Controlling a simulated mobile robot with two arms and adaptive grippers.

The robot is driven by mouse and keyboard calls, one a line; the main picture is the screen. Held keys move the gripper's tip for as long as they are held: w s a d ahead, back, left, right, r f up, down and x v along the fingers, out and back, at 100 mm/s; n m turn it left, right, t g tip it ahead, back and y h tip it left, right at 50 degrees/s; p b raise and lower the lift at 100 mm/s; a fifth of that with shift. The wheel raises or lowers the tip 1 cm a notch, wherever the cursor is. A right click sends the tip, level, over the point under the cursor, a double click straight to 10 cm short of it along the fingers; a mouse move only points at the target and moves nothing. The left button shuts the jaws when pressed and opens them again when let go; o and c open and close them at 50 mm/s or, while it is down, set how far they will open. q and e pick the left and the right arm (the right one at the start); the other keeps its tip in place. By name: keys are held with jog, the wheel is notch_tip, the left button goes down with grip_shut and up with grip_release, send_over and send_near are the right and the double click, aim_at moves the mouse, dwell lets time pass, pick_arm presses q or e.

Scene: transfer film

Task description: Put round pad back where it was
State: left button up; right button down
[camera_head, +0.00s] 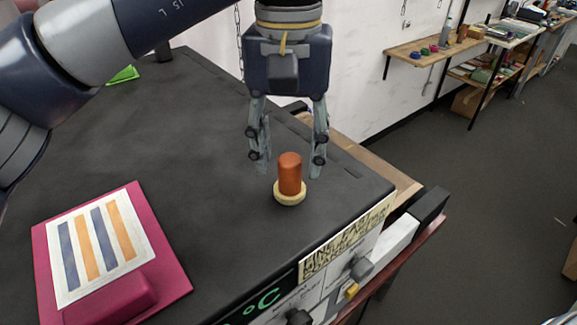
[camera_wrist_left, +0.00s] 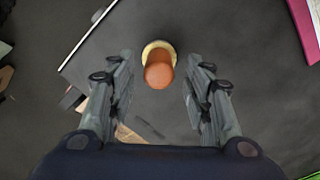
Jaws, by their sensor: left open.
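The round pad (camera_head: 289,197) is a pale cream disc with an upright orange-brown cylindrical handle (camera_head: 290,172). It stands on the dark flat top of the machine (camera_head: 190,140), near the front right corner. My left gripper (camera_head: 290,168) points down, with its fingers apart on either side of the handle. In the left wrist view, the handle (camera_wrist_left: 158,72) and the pad's rim (camera_wrist_left: 158,46) show just beyond and between the open fingertips, with gaps on both sides. My right gripper is not in view.
A magenta board (camera_head: 170,262) with a striped orange and blue print (camera_head: 97,245) and a magenta block (camera_head: 110,300) lies at the front left. A green item (camera_head: 122,75) lies at the back left. A wall shelf (camera_head: 435,45) holds small coloured objects. The machine's middle is clear.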

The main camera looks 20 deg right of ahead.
aim_at(289, 159)
pick_arm(q)
notch_tip(289, 159, up, 9)
dwell(0.3)
jog(key=shift+f, duration=0.2)
